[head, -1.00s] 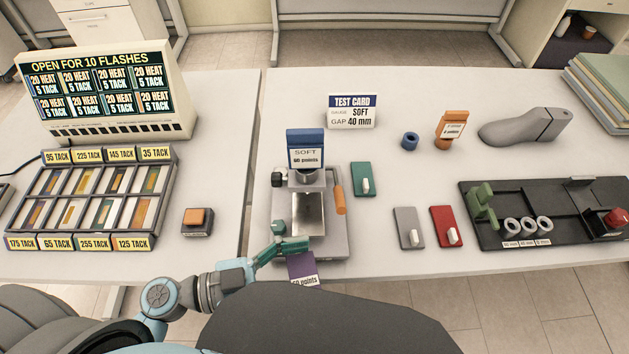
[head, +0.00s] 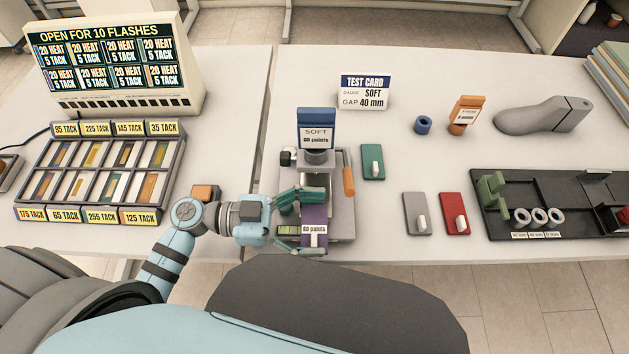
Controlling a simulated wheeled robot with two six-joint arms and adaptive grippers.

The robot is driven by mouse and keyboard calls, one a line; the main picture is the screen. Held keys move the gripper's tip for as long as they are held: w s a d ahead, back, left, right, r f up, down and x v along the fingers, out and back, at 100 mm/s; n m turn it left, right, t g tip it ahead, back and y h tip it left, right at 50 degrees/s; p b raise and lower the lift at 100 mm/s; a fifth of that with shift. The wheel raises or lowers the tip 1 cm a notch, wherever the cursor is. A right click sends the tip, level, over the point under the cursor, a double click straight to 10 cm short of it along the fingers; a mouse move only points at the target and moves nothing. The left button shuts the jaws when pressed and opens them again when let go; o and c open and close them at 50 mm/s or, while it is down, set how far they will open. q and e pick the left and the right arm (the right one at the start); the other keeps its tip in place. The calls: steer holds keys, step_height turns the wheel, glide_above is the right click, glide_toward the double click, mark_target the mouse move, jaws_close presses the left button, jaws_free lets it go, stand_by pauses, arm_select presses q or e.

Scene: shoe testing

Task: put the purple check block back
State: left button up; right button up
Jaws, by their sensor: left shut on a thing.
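The purple check block (head: 313,218), with a white label reading "60 points", is at the front of the grey test stand (head: 345,226). My left gripper (head: 308,222) reaches in from the left and is shut on it, one finger on the far side and one on the near side. Whether the block touches the stand's base I cannot tell. The gripper hides part of the stand. A blue gauge block (head: 317,125) labelled "SOFT" stands on top of the stand. My right gripper is not in view.
Green (head: 373,162), grey (head: 416,214) and red (head: 454,213) plates lie right of the stand. A black fixture tray (head: 560,222) is farther right. A test card (head: 364,92) and a shoe last (head: 543,115) stand behind. A sample rack (head: 100,172) is on the left table.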

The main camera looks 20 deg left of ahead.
mark_target(314, 208)
arm_select(q)
steer(key=w, duration=0.2)
steer(key=w+a, duration=0.1)
steer(key=shift+w, duration=0.35)
steer(key=w, duration=0.2)
steer(key=w+a, duration=0.1)
steer(key=w, duration=0.1)
steer(key=shift+r, duration=0.3)
steer(key=shift+w+f, duration=0.1)
steer(key=shift+f, duration=0.25)
steer(key=o, duration=1.2)
steer(key=shift+o, duration=0.2)
